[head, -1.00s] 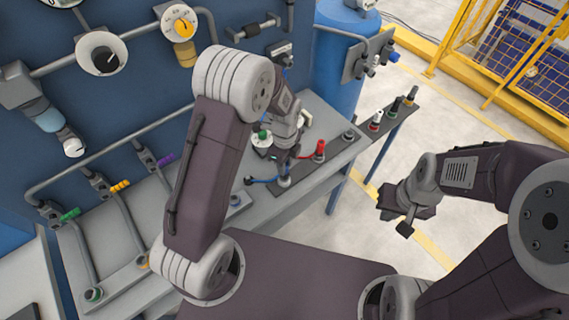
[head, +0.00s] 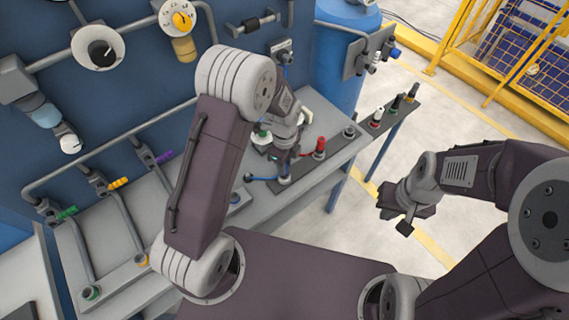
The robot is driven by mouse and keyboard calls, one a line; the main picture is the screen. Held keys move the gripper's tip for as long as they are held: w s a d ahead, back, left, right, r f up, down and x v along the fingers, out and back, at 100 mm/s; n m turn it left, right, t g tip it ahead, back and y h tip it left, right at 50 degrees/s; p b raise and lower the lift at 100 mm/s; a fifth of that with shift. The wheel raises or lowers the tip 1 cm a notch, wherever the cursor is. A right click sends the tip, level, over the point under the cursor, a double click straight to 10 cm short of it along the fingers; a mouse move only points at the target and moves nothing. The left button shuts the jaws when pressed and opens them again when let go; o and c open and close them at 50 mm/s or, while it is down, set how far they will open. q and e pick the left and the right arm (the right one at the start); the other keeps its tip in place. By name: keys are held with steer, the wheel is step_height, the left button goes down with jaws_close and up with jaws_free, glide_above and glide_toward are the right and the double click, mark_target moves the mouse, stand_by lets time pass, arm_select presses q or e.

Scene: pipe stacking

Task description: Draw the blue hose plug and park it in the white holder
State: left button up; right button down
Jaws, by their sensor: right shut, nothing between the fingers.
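My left gripper (head: 285,160) points down at the grey bench's strip of sockets. Its fingers are small and partly hidden by my own wrist, so its opening is unclear. A blue hose (head: 263,179) runs to the socket (head: 285,179) right below it. The blue plug itself is mostly hidden by the gripper, and I cannot tell whether it is gripped. A holder with a white top (head: 378,114) stands on the narrow shelf to the right; I cannot tell for certain that it is the white holder. My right gripper (head: 405,217) is shut and empty over the floor.
A red plug (head: 320,146) stands just right of my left gripper, with an empty-looking socket (head: 349,132) beyond it. A blue tank (head: 340,75) stands behind.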

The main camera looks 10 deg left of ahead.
arm_select(q)
steer(key=o, duration=0.5)
steer(key=shift+r, duration=0.1)
step_height(320, 180, up, 9)
steer(key=shift+f, duration=0.2)
steer(key=shift+r, duration=0.15)
